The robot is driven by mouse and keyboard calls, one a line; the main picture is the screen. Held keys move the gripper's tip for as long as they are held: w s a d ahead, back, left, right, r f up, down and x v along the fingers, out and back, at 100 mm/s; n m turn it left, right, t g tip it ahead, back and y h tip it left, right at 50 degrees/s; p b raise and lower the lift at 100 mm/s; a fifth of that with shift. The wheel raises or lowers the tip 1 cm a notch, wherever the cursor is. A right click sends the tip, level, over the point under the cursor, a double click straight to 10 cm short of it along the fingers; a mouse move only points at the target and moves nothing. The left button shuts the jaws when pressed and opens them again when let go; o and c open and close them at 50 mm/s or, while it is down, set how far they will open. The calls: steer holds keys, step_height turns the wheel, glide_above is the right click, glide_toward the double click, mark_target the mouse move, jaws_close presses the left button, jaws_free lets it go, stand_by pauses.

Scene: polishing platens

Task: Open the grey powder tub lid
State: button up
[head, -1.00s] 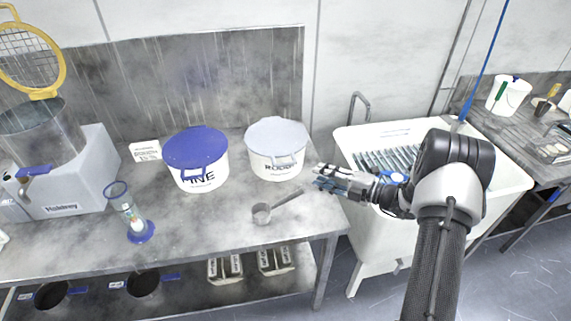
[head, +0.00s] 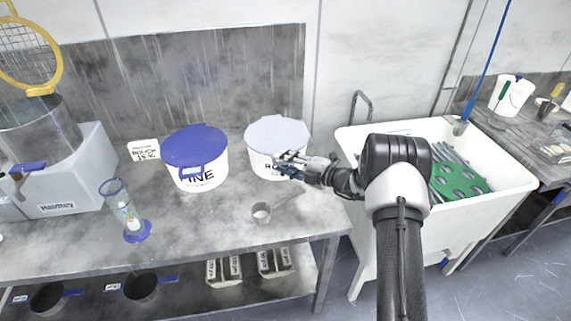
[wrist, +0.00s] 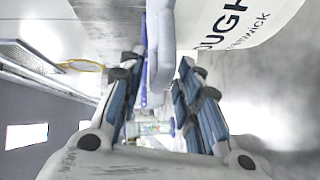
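The rough powder tub (head: 262,165) is a white tub on the bench with a pale grey lid (head: 277,131) that sits closed on top. My gripper (head: 286,163) is at the front of this tub, just below the lid's rim, and covers the lid's front handle in the head view. In the wrist view the pale grey handle (wrist: 160,45) comes down between my two spread fingers, and the tub's lettered wall (wrist: 245,25) is at upper right. The fingers are open; I cannot tell whether either one touches the handle.
A blue-lidded tub (head: 197,177) stands just left of it. A clear cylinder (head: 120,208) stands at the left. A white sink (head: 505,190) is at the right.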

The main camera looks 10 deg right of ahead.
steer(key=shift+c, duration=0.5)
jaws_close()
